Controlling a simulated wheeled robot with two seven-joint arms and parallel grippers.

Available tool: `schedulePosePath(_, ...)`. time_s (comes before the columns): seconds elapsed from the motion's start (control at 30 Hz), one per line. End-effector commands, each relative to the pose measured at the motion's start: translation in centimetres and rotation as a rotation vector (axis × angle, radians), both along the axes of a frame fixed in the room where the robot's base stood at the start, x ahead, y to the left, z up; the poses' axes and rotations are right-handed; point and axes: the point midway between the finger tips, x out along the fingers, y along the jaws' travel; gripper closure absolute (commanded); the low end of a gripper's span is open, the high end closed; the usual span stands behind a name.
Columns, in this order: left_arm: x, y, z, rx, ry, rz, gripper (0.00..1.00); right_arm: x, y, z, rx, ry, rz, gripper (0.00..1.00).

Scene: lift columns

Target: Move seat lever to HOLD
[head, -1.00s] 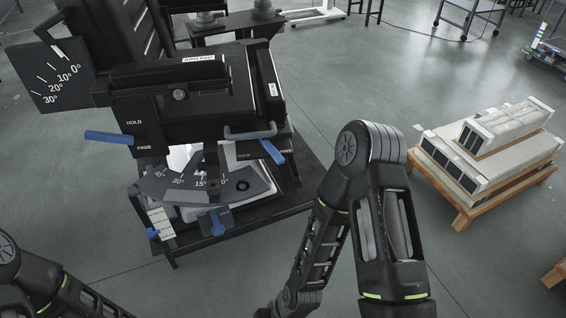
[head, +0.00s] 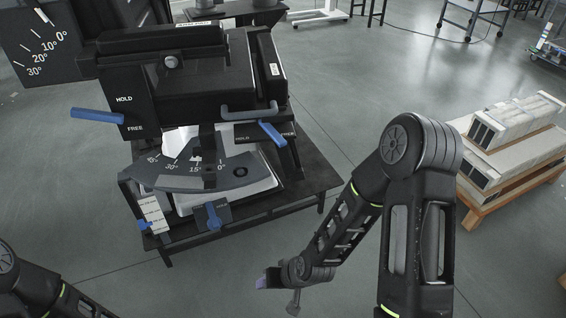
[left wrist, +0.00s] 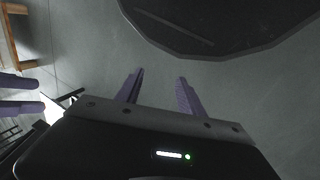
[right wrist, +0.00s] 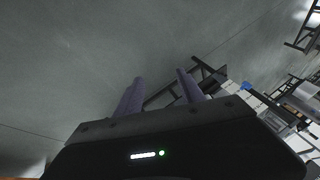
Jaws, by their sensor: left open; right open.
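A black seat machine (head: 190,80) stands at the left of the head view. On its left side a blue lever (head: 97,116) points left, at the FREE label and below the HOLD label. A second blue lever (head: 272,133) is at the right, on a plate also marked HOLD, with its other label partly covered. The frames do not show which is the seat lever. My right gripper (right wrist: 160,77) is open and empty, low in front of the machine and apart from it. My left gripper (left wrist: 160,77) is open and empty over the floor, outside the head view.
A blue knob (head: 213,215) sits low on the machine below an angle scale (head: 190,175). The machine rests on a low black table (head: 315,180). A wooden pallet with pale boxes (head: 512,200) stands at the right.

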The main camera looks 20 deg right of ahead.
Motion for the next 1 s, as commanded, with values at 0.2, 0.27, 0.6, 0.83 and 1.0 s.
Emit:
schedulePosePath(0.2,0.6,0.6,-11.7,0.009,-0.009,0.014,0.55,12.9,-8.9,1.6,-0.12,-0.455,-0.065,0.54)
schedulePosePath(0.27,0.7,0.8,-14.0,0.012,-0.012,0.018,0.55,15.5,-11.3,4.2,-0.164,-0.589,-0.073,0.54)
schedulePosePath(0.6,1.4,1.4,-17.8,0.022,-0.023,0.034,0.55,20.4,-15.9,22.7,-0.344,-1.182,0.033,0.54)
schedulePosePath(0.83,1.4,1.4,-17.8,0.022,-0.023,0.034,0.55,20.4,-15.2,23.6,-0.325,-1.224,0.048,0.54)
schedulePosePath(1.0,1.4,1.4,-17.8,0.022,-0.023,0.034,0.55,20.4,-15.2,23.5,-0.325,-1.223,0.048,0.54)
